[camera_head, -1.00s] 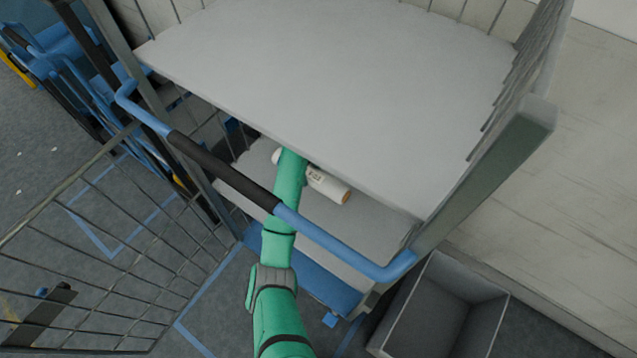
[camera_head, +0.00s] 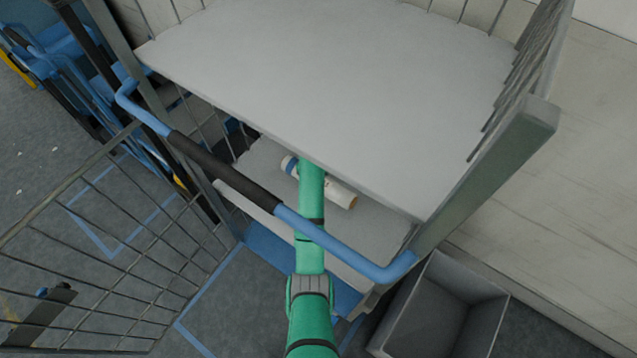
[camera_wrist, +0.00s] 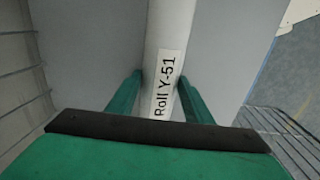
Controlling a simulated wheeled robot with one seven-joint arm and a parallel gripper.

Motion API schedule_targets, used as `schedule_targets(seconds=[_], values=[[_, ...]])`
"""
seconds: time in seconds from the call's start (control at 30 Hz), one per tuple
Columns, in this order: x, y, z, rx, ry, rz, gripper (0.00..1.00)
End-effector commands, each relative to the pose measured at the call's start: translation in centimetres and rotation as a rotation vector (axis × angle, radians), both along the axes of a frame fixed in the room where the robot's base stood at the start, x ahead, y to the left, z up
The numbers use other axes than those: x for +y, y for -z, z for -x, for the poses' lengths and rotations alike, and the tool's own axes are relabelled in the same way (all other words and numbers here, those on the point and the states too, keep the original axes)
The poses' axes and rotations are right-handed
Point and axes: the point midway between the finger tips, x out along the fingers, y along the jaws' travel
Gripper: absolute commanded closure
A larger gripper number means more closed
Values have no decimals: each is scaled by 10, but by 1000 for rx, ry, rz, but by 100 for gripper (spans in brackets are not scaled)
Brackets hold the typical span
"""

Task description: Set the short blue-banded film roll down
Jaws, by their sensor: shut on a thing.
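The film roll (camera_head: 342,194) is white with a blue band (camera_head: 290,165) near its left end and a brown core at its right end. It lies along the lower shelf (camera_head: 262,160) of the trolley, under the upper shelf. My gripper (camera_wrist: 160,98) is shut on the roll. In the head view my green arm hides the roll's middle and the gripper itself. I cannot tell whether the roll touches the shelf.
The wide upper shelf (camera_head: 330,80) overhangs the lower one. A blue and black handle bar (camera_head: 225,175) crosses in front of my arm. A wire mesh gate (camera_head: 100,240) stands open at the left. A grey open bin (camera_head: 440,310) is at the lower right.

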Motion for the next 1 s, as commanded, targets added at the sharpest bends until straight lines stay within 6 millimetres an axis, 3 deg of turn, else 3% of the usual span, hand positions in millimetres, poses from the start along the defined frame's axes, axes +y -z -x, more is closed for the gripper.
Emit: schedule_targets(seconds=[0.1, 0.3, 0.7, 0.73, 0.8, 1.0], values=[[-3, 4, 2, 4, 2, 0, 92], [-2, 31, 2, 4, 0, -1, 92], [-2, 36, 1, 2, 1, -1, 92], [-2, 37, 1, 3, 1, -1, 51], [-2, 37, 1, 3, 0, -1, 35], [-2, 37, 1, 3, 1, -1, 35]])
